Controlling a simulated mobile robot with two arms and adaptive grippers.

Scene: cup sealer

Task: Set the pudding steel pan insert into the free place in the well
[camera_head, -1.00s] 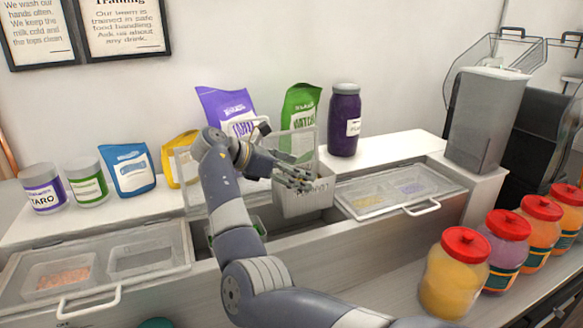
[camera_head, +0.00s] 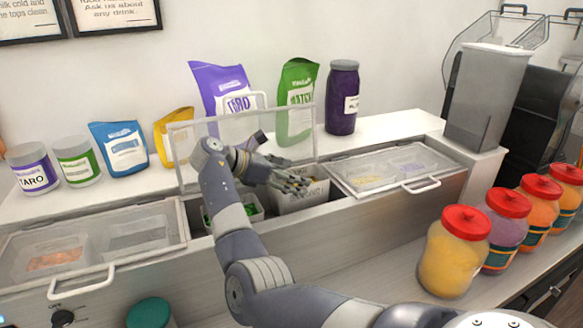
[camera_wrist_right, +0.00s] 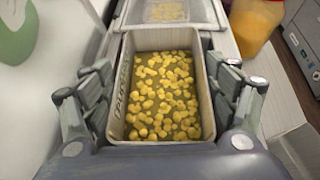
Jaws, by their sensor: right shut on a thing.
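The pudding pan insert (camera_head: 300,199) is a pale, rectangular pan with lettering on its side. In the wrist view the pan (camera_wrist_right: 207,100) is full of yellow cubes. My right gripper (camera_head: 288,182) is shut on it, with fingers along both long sides. The pan is at the open middle section of the well (camera_head: 330,205), its lower part hidden behind the front edge. I cannot tell whether it rests on the bottom. A pan with green contents (camera_head: 250,207) sits to its left, partly behind my arm. My left gripper is not in view.
A clear lid (camera_head: 300,137) stands raised behind the pan. Closed clear lids cover the left section (camera_head: 150,222) and the right section (camera_head: 400,165). Red-lidded jars (camera_head: 453,255) stand on the right front counter. Bags and a purple jar (camera_head: 342,100) line the back ledge.

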